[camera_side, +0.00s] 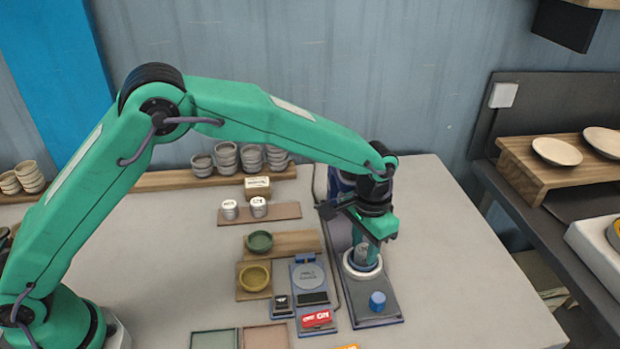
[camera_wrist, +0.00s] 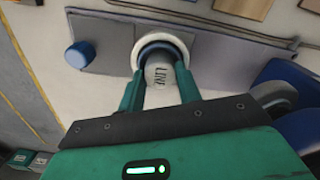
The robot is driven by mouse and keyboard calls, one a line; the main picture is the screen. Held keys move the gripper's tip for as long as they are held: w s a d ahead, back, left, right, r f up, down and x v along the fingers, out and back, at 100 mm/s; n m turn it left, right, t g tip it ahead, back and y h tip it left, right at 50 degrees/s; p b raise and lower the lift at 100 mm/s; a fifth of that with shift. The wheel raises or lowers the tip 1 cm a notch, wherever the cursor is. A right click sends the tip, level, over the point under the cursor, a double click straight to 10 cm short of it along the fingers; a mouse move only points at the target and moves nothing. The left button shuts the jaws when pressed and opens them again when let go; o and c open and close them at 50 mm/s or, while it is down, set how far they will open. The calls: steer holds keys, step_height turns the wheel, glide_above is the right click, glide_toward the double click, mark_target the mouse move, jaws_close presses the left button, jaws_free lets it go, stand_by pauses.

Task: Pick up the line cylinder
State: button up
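The line cylinder (camera_wrist: 160,75) is a pale grey cylinder with dark "LINE" lettering. It stands in or at a round white ring holder with a dark blue inner band (camera_wrist: 185,45). In the side view the cylinder (camera_side: 362,253) shows just above the white ring (camera_side: 350,268), below my gripper (camera_side: 364,246). In the wrist view my gripper (camera_wrist: 160,84) has one green finger on each side of the cylinder. The fingertips lie very close to its sides. Whether they touch it or a small gap remains cannot be told.
A blue knob (camera_side: 377,301) stands in front of the ring on the same grey plate (camera_side: 372,318). A small scale (camera_side: 308,276), a yellow bowl (camera_side: 254,278) and a green bowl (camera_side: 260,241) lie to the left. Two white jars (camera_side: 258,207) stand behind. The table's right side is clear.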

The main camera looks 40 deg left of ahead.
mark_target(365, 252)
steer(key=shift+c, duration=0.8)
steer(key=shift+r, duration=0.15)
steer(key=shift+r, duration=0.55)
steer(key=r, duration=0.3)
steer(key=shift+s+d+r, duration=0.15)
steer(key=shift+s+d, duration=0.05)
steer(key=shift+s, duration=0.15)
steer(key=s+d+r, duration=0.5)
steer(key=s+r, duration=0.1)
steer(key=s, duration=0.3)
steer(key=shift+s+r, duration=0.2)
steer(key=shift+s, duration=0.1)
steer(key=shift+w, duration=0.1)
